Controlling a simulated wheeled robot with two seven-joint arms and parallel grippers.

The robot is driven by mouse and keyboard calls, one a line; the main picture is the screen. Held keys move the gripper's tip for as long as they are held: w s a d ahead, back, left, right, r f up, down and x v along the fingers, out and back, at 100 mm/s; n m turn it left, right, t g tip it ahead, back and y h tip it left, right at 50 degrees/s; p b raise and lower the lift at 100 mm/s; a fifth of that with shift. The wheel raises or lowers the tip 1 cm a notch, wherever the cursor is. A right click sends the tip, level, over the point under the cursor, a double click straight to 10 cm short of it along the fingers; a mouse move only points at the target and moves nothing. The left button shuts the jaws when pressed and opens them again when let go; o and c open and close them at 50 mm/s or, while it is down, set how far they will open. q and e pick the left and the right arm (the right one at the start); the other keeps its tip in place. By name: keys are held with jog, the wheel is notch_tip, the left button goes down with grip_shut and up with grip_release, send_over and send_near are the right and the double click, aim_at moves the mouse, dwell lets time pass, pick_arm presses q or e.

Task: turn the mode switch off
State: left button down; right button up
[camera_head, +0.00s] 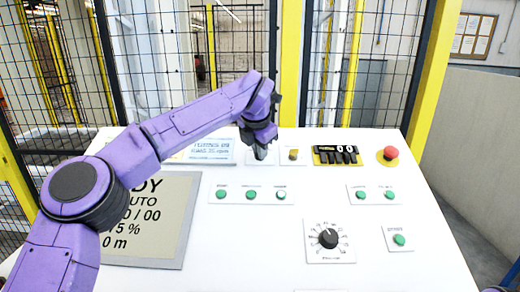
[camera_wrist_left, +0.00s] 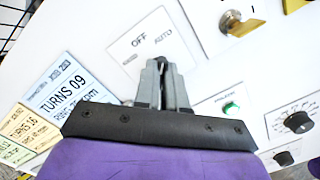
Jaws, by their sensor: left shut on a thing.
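The mode switch plate (camera_wrist_left: 140,42), white and marked OFF and AUTO, shows in the left wrist view just ahead of my fingers. Its knob is hidden by the fingers, so I cannot read which way it points. My left gripper (camera_head: 260,154) reaches down to the back of the white control panel in the head view. In the left wrist view its grey fingers (camera_wrist_left: 160,68) are close together, shut on the switch knob.
Beside the switch are a brass key switch (camera_head: 293,155) and a blue TURNS card (camera_head: 211,147). My left arm covers part of the display (camera_head: 150,225).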

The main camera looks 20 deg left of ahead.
pick_arm(q)
jog(key=shift+n, duration=0.3)
jog(key=n+b, duration=0.1)
jog(key=n, duration=0.2)
jog(key=shift+f+n, duration=0.1)
jog(key=shift+n, duration=0.2)
jog(key=shift+n+y+b, duration=0.4)
jog(key=shift+n+b, duration=0.4)
jog(key=shift+n, duration=1.5)
jog(key=c, duration=1.2)
grip_release()
jog(key=v, duration=1)
jog(key=shift+r, duration=0.4)
jog(key=shift+s+d, duration=0.1)
